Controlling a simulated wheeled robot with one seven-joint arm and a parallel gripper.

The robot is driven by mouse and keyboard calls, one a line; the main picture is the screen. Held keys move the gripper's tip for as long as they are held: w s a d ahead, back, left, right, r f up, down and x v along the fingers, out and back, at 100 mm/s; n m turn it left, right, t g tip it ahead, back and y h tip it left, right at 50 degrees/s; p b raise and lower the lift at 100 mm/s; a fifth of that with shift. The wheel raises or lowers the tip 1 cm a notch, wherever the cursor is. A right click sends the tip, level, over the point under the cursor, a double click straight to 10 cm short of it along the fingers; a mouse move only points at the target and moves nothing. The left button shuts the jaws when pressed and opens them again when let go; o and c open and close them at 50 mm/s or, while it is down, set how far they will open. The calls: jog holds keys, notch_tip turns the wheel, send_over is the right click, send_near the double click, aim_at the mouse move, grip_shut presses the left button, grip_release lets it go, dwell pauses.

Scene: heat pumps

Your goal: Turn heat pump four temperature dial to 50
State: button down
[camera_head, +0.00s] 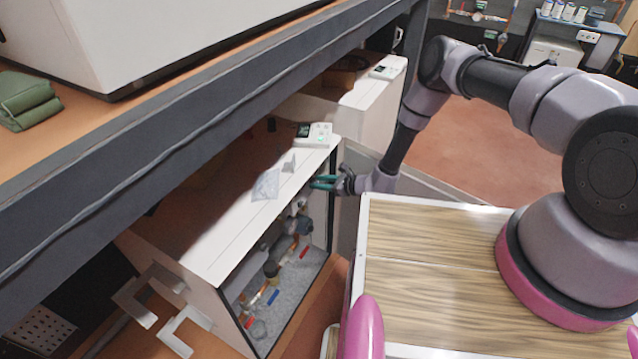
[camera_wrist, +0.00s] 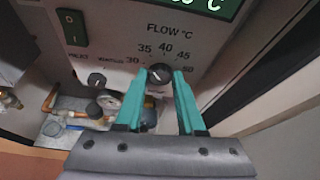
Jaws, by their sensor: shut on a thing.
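The heat pump (camera_head: 235,190) is a white cabinet with an open front, under the dark shelf in the head view. In the wrist view its panel carries a dark round temperature dial (camera_wrist: 160,73) below the words FLOW °C, with marks from 30 to 50 around it. The teal fingers of my gripper (camera_wrist: 161,80) are shut on this dial, one on each side. In the head view my gripper (camera_head: 324,183) reaches the cabinet's front from the right. The dial's pointer is too small to read, and the pump's number is not legible.
A green display (camera_wrist: 200,8) is cut off at the top of the wrist view, beside a rocker switch (camera_wrist: 72,27). A smaller knob (camera_wrist: 97,80) sits at lower left, above pipes and a gauge. A second white cabinet (camera_head: 372,115) stands behind.

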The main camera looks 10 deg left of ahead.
jog(key=shift+m+g, duration=0.3)
jog(key=shift+m, duration=0.1)
jog(key=c, duration=0.5)
grip_release()
jog(key=shift+w, duration=0.1)
notch_tip(320, 180, up, 10)
dwell(0.3)
